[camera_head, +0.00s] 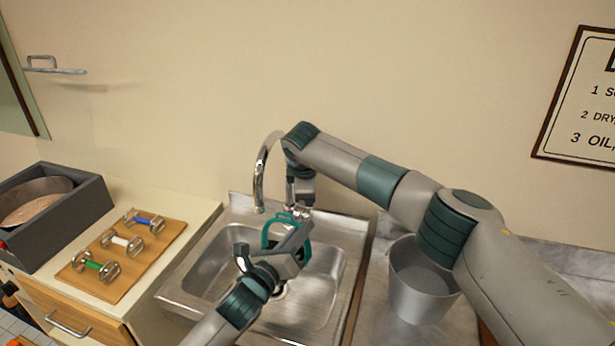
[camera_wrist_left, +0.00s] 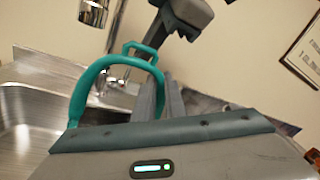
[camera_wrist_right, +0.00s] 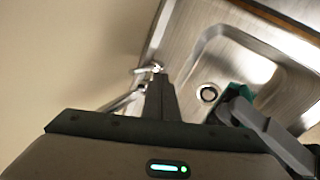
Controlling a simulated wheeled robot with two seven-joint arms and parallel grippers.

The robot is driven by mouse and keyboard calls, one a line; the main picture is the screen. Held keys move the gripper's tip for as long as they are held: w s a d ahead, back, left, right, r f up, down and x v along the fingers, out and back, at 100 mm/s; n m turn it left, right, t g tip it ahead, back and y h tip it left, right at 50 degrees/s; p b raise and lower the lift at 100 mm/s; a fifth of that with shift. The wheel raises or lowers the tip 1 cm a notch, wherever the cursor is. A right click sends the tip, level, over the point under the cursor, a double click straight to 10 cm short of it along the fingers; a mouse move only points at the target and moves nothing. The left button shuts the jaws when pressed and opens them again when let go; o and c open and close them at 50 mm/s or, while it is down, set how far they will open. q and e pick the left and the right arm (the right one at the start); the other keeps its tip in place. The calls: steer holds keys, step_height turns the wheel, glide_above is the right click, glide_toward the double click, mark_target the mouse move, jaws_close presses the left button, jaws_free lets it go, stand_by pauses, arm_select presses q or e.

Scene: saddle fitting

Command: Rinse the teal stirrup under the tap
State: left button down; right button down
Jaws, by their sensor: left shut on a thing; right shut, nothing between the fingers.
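The teal stirrup (camera_head: 268,232) is in my left gripper (camera_head: 288,240), over the sink basin. In the left wrist view the stirrup (camera_wrist_left: 85,88) shows as a teal loop with a small square eye at its top, and the left fingers (camera_wrist_left: 165,98) are shut on its side. The chrome tap (camera_head: 259,180) arches at the back of the sink; its spout end (camera_wrist_left: 95,12) shows near the stirrup in the left wrist view. I cannot tell whether water runs. My right gripper (camera_head: 300,203) is shut and empty near the tap base; its fingers (camera_wrist_right: 160,100) point toward a small tap handle (camera_wrist_right: 155,69).
The steel sink (camera_head: 205,265) has a drain (camera_wrist_right: 208,94). A grey bucket (camera_head: 415,300) stands right of it. At left, a wooden board (camera_head: 122,285) carries metal pieces with green, white and blue middles beside a dark box (camera_head: 85,210). My right arm spans above the sink's right side.

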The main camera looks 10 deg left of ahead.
steer(key=v, duration=1)
steer(key=shift+w, duration=0.2)
steer(key=shift+r, duration=0.1)
arm_select(q)
steer(key=shift+s+d+p, duration=0.45)
steer(key=shift+s+d, duration=0.3)
steer(key=shift+s, duration=0.2)
steer(key=shift+s+d+p, duration=0.75)
steer(key=shift+s+d, duration=1.15)
steer(key=shift+s, duration=0.2)
arm_select(e)
steer(key=shift+r, duration=1.2)
